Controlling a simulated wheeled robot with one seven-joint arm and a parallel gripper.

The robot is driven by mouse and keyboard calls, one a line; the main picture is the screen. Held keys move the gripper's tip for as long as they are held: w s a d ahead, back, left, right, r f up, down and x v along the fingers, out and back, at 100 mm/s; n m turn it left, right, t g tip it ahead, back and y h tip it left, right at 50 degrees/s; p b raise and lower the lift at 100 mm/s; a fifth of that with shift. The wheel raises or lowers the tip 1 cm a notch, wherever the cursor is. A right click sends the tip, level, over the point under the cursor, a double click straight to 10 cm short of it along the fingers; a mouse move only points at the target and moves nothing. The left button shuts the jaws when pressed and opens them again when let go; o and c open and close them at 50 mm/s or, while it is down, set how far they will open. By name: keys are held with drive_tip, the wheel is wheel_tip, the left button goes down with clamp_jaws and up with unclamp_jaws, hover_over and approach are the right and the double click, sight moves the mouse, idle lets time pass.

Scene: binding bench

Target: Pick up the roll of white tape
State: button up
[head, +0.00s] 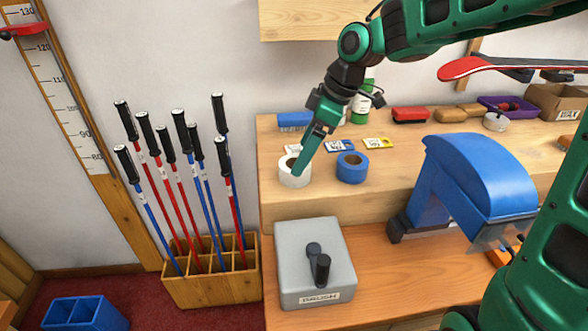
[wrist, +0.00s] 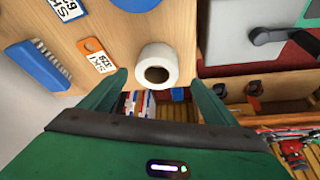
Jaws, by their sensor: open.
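The roll of white tape (head: 287,178) lies flat near the left end of the wooden shelf, close to its front edge. My gripper (head: 300,168) reaches down to it from above, and its green fingers cover part of the roll. In the wrist view the white roll (wrist: 157,51) shows ahead between the tips of the two spread green fingers, with a gap on each side. The gripper is open and holds nothing. I cannot tell how much height is left between the fingertips and the roll.
A roll of blue tape (head: 352,168) lies just right of the white one. Labelled cards (head: 378,144) and a blue brush (head: 294,119) lie behind. A grey box with a black handle (head: 310,240) stands below in front, and a rack of poles (head: 212,287) stands at left.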

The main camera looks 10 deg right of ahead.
drive_tip(key=shift+w+d+x, duration=0.1)
drive_tip(key=shift+d+x, duration=0.05)
drive_tip(key=shift+x, duration=1.35)
drive_tip(key=shift+w+d+x, duration=0.15)
drive_tip(key=shift+x, duration=1.35)
drive_tip(key=c, duration=1)
